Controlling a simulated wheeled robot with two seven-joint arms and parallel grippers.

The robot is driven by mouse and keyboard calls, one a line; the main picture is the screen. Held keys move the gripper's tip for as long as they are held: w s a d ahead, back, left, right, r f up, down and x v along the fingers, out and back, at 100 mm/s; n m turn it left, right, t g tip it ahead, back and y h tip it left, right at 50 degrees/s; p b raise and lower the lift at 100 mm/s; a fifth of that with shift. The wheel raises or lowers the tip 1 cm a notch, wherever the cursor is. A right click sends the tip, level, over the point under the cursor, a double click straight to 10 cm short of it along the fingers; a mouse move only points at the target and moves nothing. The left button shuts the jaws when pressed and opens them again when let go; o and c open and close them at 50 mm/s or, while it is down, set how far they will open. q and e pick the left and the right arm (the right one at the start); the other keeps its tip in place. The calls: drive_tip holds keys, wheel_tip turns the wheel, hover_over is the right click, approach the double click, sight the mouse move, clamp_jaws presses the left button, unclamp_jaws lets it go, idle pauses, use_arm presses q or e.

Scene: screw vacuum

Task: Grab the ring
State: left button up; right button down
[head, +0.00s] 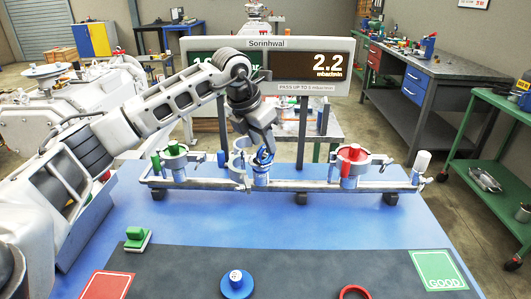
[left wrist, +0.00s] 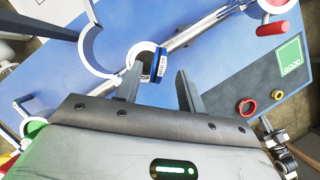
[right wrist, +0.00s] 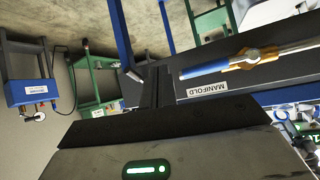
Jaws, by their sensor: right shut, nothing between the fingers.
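A red ring (head: 354,292) lies on the dark mat at the front edge in the head view. It also shows in the left wrist view (left wrist: 247,107), beside a small yellow ring (left wrist: 277,95). My left gripper (head: 265,155) is at the middle of the pipe rack, over a blue-and-white fitting (head: 260,175). In the left wrist view, my left fingers (left wrist: 160,80) are apart, with the labelled blue-and-white fitting (left wrist: 160,64) just beyond and between their tips. My right gripper (right wrist: 157,85) is shut and empty, outside the head view.

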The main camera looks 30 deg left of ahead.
sight(264, 145)
use_arm(q)
drive_tip(key=x, duration=0.3)
drive_tip(key=shift+w+a+f+p, duration=0.15)
drive_tip(key=shift+w+f+p, duration=0.05)
drive_tip(key=shift+f+p, duration=0.1)
drive_tip(key=shift+f, duration=0.15)
clamp_jaws()
